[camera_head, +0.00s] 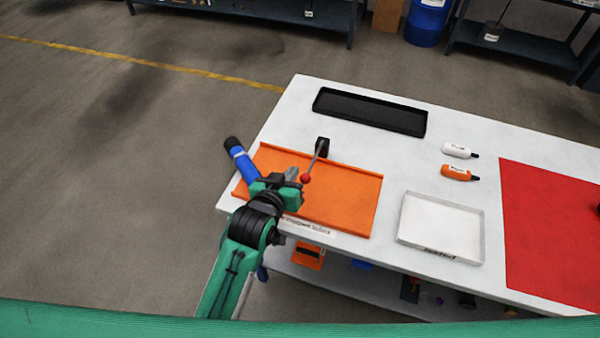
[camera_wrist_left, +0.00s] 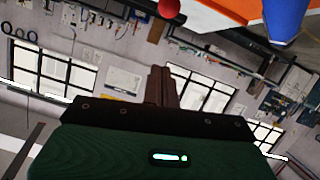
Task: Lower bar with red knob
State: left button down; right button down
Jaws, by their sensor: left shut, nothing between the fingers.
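The bar (camera_head: 315,162) is a thin grey lever rising from a black mount (camera_head: 322,146) at the back edge of the orange tray. It ends in a red knob (camera_head: 306,179), which also shows at the top of the left wrist view (camera_wrist_left: 168,8). My left gripper (camera_head: 293,174) is shut and empty, just left of the knob in the head view. In the left wrist view its closed fingers (camera_wrist_left: 161,86) point toward the knob, with a visible gap between. I cannot tell its exact height against the knob. My right gripper is not in view.
The orange tray (camera_head: 345,205) lies under the bar on the white table (camera_head: 292,110). A blue tube with a black end (camera_head: 241,160) sits at its left edge. A black tray, two small bottles, a white tray (camera_head: 440,225) and a red mat (camera_head: 545,240) are to the right.

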pick_arm(q)
jog(key=p, duration=0.1)
send_over(302, 181)
jog(key=a, duration=0.1)
jog(key=f, duration=0.4)
jog(key=f+p, duration=0.1)
jog(key=shift+s+d+f, duration=0.25)
jog(key=shift+s+d, duration=0.05)
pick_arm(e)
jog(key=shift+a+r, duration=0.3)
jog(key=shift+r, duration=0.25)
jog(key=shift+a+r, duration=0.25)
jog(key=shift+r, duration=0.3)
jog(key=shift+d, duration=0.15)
pick_arm(q)
jog(key=shift+s+a+f+b, duration=0.1)
jog(key=shift+s+f+b, duration=0.1)
jog(key=shift+f, duration=0.5)
jog(key=shift+s+f+b, duration=0.15)
jog(key=shift+f+b, duration=0.05)
jog(key=shift+f, duration=0.45)
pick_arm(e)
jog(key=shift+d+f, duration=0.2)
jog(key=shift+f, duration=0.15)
